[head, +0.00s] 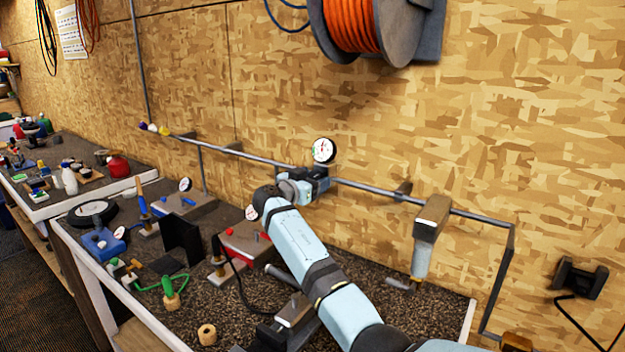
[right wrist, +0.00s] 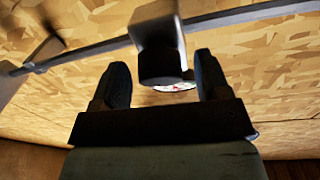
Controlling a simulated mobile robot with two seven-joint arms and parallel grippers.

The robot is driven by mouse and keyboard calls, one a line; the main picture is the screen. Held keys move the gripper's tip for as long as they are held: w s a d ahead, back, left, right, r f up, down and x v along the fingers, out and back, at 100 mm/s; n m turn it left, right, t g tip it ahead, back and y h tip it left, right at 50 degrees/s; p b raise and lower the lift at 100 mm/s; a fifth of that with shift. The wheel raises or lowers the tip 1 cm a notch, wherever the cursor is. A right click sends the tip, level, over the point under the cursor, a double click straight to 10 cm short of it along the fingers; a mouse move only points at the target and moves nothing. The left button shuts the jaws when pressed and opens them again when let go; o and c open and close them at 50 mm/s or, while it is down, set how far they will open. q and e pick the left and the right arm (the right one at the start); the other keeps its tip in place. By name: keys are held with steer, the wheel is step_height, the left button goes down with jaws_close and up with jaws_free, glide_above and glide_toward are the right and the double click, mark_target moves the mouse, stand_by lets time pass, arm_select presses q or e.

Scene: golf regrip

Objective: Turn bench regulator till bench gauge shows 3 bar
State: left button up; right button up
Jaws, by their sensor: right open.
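The round white gauge (head: 324,150) stands on the wall pipe above my right gripper; its face has red and green marks, too small to read. In the right wrist view, the regulator's dark round knob (right wrist: 160,66) hangs under a grey block (right wrist: 155,25) and sits between the two fingers, with gaps visible on both sides. A sliver of the gauge face (right wrist: 176,87) shows behind it. My right gripper (head: 310,187) is open at the pipe and hides most of the regulator in the head view. It also shows in the right wrist view (right wrist: 162,85). My left gripper is not in view.
A grey pipe (head: 365,188) runs along the wall, carrying a hanging filter bowl (head: 421,258) to the right. Red (head: 243,240) and grey (head: 180,207) blocks with small gauges stand on the bench. An orange hose reel (head: 350,25) hangs above.

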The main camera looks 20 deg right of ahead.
steer(key=shift+c, duration=0.4)
steer(key=c, duration=0.8)
steer(key=shift+c, duration=0.2)
steer(key=shift+f+n, duration=0.1)
steer(key=shift+n, duration=0.4)
